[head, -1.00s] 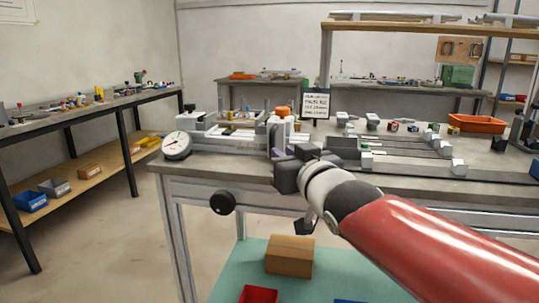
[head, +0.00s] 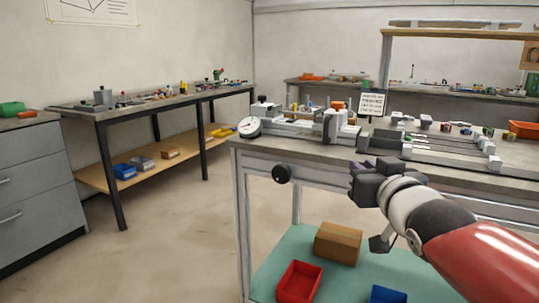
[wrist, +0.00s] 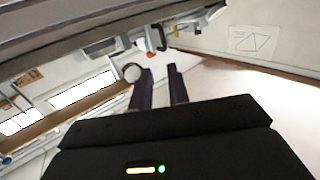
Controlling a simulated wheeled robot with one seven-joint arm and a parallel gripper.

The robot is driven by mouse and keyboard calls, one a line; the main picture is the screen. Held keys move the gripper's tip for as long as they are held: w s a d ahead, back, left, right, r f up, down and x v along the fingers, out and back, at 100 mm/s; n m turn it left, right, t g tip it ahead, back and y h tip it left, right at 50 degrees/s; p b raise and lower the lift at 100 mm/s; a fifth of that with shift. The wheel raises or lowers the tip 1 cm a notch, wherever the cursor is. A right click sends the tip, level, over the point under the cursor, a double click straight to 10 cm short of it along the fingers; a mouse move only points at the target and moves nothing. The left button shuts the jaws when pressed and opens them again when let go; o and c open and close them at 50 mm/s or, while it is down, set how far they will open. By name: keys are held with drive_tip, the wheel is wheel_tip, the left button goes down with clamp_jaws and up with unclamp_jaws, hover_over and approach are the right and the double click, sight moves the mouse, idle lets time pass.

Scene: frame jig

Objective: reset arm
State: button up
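My gripper (head: 357,182) is at the end of my red arm, in front of the workbench's near edge in the head view. In the wrist view its two dark fingers (wrist: 160,88) stand apart with a gap between them, and nothing shows between them. The workbench (head: 300,146) carries a frame jig with a round white dial gauge (head: 249,127) at its left end. The dial also shows in the wrist view (wrist: 132,73), beyond the fingers.
The lower shelf (head: 273,268) holds a cardboard box (head: 338,243) and a red bin (head: 299,281). A side table (head: 135,112) and grey drawers (head: 38,180) stand at left. The floor between is clear.

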drive_tip(key=s+a+f+m+g+h, duration=0.1)
drive_tip(key=s+a+f+g, duration=0.1)
drive_tip(key=s+f+g, duration=0.9)
drive_tip(key=s+f, duration=0.8)
drive_tip(key=f, duration=0.3)
drive_tip(key=shift+s+a+f+g+h, duration=0.2)
drive_tip(key=shift+f+g+h, duration=0.1)
drive_tip(key=shift+g+h, duration=0.1)
